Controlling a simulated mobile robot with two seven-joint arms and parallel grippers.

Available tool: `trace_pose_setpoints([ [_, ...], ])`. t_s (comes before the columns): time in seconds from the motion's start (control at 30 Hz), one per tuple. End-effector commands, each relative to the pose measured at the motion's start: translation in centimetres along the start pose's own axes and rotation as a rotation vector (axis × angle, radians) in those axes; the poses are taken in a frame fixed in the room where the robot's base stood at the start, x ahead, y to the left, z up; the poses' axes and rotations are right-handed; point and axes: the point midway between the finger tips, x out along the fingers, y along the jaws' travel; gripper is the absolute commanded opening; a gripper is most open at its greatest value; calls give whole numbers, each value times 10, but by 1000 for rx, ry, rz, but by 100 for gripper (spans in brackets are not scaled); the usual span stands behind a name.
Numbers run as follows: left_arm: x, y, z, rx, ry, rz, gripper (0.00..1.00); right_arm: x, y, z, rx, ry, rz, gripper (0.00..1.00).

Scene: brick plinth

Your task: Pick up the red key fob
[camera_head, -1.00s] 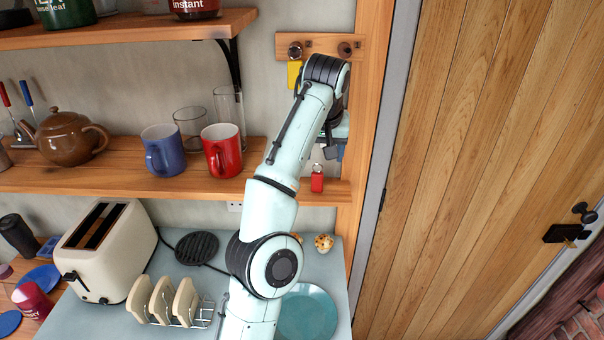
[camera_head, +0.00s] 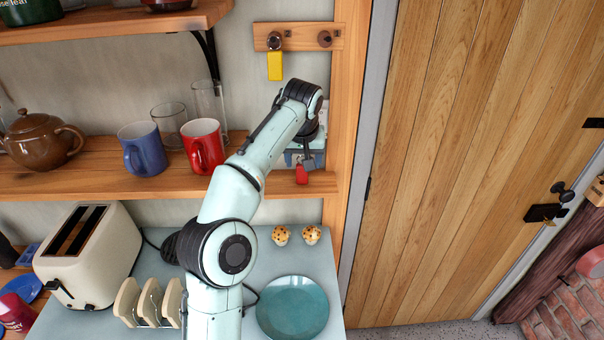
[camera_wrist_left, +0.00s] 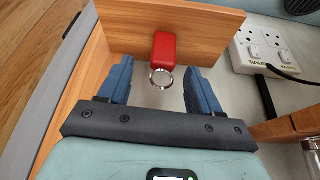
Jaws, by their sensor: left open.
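The red key fob (camera_head: 301,178) shows at the right end of the lower wooden shelf, just below my left gripper (camera_head: 304,158). In the left wrist view the red fob (camera_wrist_left: 164,47) lies against the wooden board, with its metal ring toward me. My left gripper (camera_wrist_left: 158,72) is open there, a blue finger on each side of the ring. The fob body is a little beyond the fingertips, and nothing is held. In the head view my wrist hides part of the gripper. My right gripper is not in view.
A yellow key tag (camera_head: 275,66) hangs from a hook on the rail above. A red mug (camera_head: 204,147) and blue mug (camera_head: 143,149) stand left on the shelf (camera_head: 100,180). A wooden post (camera_head: 345,120) is close right. A socket strip (camera_wrist_left: 266,55) is right in the wrist view.

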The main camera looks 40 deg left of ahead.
Motion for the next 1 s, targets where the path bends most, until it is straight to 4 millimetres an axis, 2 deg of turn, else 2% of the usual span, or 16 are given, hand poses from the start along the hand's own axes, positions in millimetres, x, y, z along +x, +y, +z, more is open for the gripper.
trace_pose_setpoints([
  [0.4, 49, -4, 1, 0, 0, 1, 64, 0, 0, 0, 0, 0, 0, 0],
  [0.67, 53, -4, 1, 0, 0, 1, 64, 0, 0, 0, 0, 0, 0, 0],
  [0.7, 52, -4, 1, 0, 0, 1, 57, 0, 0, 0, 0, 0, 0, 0],
  [0.77, 52, -4, 1, 0, 0, 1, 38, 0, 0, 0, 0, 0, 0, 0],
  [0.83, 52, -4, 1, 0, 0, 1, 15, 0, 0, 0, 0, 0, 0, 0],
  [0.87, 52, -4, 1, 0, 0, 1, 9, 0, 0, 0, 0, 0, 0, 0],
  [0.93, 52, -4, 1, 0, 0, 1, 9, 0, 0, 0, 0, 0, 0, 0],
  [0.97, 52, -4, 1, 0, 1, 1, 4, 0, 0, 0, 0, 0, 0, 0],
  [1.0, 52, -4, 1, 0, 0, 1, 4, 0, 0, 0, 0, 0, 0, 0],
])
